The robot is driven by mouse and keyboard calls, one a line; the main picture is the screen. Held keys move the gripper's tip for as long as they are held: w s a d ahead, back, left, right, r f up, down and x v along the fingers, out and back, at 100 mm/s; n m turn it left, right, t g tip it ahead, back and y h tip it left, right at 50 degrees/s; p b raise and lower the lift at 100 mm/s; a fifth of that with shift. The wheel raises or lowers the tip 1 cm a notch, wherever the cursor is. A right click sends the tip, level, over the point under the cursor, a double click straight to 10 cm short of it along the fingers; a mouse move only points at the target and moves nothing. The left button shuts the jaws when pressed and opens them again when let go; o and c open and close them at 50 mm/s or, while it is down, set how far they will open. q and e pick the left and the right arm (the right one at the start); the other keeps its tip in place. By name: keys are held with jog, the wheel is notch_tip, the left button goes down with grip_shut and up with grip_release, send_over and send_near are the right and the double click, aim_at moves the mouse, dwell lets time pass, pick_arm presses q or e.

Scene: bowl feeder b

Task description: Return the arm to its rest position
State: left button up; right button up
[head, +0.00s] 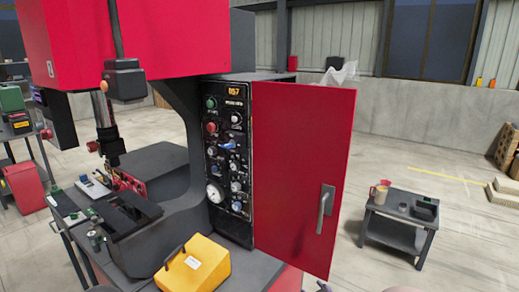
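Neither of my grippers shows in the head view, and I cannot see my arms clearly. Small blurred shapes at the bottom edge are too cut off to identify. In front of me stands a large machine with a red upper housing (160,40). Its black control panel (228,160) has knobs, buttons, a gauge and a lit display. A red door (300,170) with a grey handle (325,208) stands swung open to the right of the panel.
A yellow box (192,264) sits on the machine's grey base in front. A small dark table (399,233) with a mug (380,192) stands at the right. A red bin (24,186) stands at the left. Floor between the door and the small table is clear.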

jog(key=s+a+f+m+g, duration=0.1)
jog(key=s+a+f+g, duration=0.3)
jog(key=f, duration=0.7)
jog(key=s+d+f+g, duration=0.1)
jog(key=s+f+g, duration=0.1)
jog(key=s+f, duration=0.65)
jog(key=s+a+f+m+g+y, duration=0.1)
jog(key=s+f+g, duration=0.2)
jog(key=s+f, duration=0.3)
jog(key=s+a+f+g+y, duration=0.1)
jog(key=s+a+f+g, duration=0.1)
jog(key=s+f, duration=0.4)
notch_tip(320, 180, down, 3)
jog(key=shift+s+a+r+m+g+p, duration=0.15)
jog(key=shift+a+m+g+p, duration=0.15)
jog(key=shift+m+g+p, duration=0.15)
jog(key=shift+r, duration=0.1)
